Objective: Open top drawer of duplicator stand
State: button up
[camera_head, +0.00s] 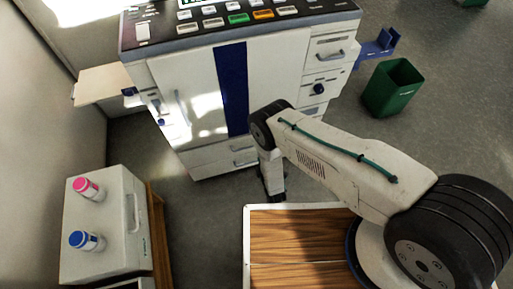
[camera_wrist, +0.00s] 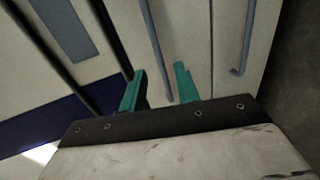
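The duplicator (camera_head: 190,90) stands at the back, white with a dark blue stripe. Low on its front are two stacked stand drawers; the top drawer (camera_head: 212,156) has a grey bar handle (camera_head: 243,149). My gripper (camera_head: 273,192) hangs just in front of and to the right of these drawers, its fingers hard to make out there. In the wrist view my gripper (camera_wrist: 160,88) has two green fingers spread apart with a gap between. One grey handle (camera_wrist: 156,50) runs down toward this gap, and a second handle (camera_wrist: 245,38) lies to the right. I cannot tell whether either finger touches a handle.
A green bin (camera_head: 393,88) stands on the floor at right. A white cabinet (camera_head: 120,235) with a pink-capped bottle (camera_head: 88,188) and a blue-capped bottle (camera_head: 86,241) is at lower left. A wood-topped surface (camera_head: 295,240) fills the lower middle. Floor between is clear.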

jog(key=x, duration=0.7)
jog(key=shift+t, duration=0.3)
jog(key=shift+w+r, duration=0.1)
grip_shut()
